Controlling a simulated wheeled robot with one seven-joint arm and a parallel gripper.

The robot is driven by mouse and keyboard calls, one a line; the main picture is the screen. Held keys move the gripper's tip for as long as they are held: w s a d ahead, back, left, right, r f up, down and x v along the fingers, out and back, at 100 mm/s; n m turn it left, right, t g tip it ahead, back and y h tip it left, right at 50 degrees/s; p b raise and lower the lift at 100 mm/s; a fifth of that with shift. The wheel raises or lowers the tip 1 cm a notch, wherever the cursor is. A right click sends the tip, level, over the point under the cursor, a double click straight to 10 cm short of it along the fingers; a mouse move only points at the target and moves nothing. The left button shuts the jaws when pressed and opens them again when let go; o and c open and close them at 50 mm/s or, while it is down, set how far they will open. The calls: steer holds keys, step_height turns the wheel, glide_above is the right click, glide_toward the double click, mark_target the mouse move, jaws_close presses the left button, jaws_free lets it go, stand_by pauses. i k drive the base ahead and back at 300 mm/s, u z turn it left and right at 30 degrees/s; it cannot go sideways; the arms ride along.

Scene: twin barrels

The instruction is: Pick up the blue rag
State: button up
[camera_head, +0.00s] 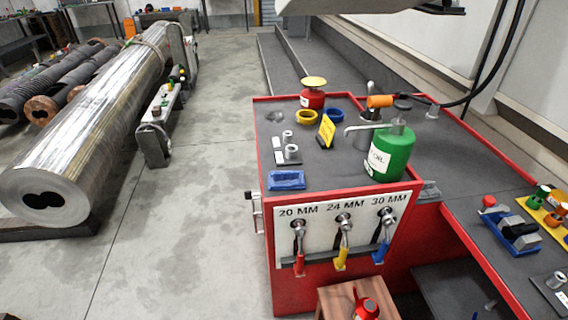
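The blue rag (287,180) lies folded flat on the dark grey top of the red workbench (330,172), near its front left corner. It is in full view and nothing covers it. A pale arm part, likely mine, crosses the top edge of the view, well above and behind the bench. My gripper's fingers cannot be made out, and nothing touches the rag.
Metal sockets (291,152) and a yellow sign (326,131) stand behind the rag. A green oil can (391,152) is to its right. A red can (313,95) stands farther back. Wrenches (344,230) hang on the front panel.

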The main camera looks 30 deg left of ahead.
mark_target(292, 179)
steer(key=u, duration=0.8)
steer(key=k, duration=0.7)
steer(key=u, duration=0.35)
steer(key=i, duration=1)
